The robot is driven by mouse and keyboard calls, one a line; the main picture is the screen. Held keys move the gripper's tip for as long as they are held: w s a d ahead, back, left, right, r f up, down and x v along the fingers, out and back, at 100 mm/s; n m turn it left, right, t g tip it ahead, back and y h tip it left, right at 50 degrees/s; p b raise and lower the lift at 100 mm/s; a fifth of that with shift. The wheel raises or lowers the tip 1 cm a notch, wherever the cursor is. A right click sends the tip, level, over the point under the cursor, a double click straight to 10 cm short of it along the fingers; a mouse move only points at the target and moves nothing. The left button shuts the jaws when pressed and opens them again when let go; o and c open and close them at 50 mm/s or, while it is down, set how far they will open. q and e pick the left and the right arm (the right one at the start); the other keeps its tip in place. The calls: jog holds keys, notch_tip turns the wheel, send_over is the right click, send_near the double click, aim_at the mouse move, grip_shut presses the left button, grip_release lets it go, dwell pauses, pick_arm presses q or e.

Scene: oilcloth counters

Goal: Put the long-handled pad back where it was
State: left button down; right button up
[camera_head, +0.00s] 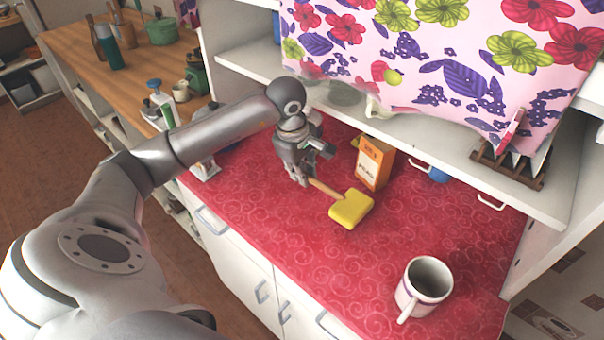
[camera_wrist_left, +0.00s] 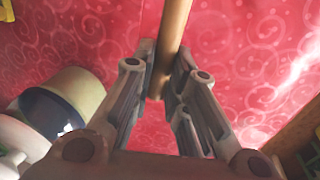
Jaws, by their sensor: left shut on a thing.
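The long-handled pad has a yellow block head (camera_head: 351,207) and a tan wooden handle (camera_head: 324,187). My left gripper (camera_head: 303,180) is shut on the handle, near its end away from the head. In the left wrist view the handle (camera_wrist_left: 174,35) runs up between the two fingers of the left gripper (camera_wrist_left: 164,85). The head lies low over the red counter; I cannot tell whether it touches the cloth. My right gripper is not in view.
An orange box (camera_head: 374,166) stands just behind the pad. A white mug (camera_head: 424,286) stands at the front right. A shelf (camera_head: 450,148) with flowered cloth (camera_head: 440,60) overhangs the back. The red counter (camera_head: 420,220) is clear between pad and mug.

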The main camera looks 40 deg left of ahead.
pick_arm(q)
jog(key=shift+f+p, duration=0.35)
jog(key=shift+f, duration=0.9)
jog(key=c, duration=1.4)
grip_release()
jog(key=shift+r, duration=0.1)
jog(key=shift+c, duration=0.2)
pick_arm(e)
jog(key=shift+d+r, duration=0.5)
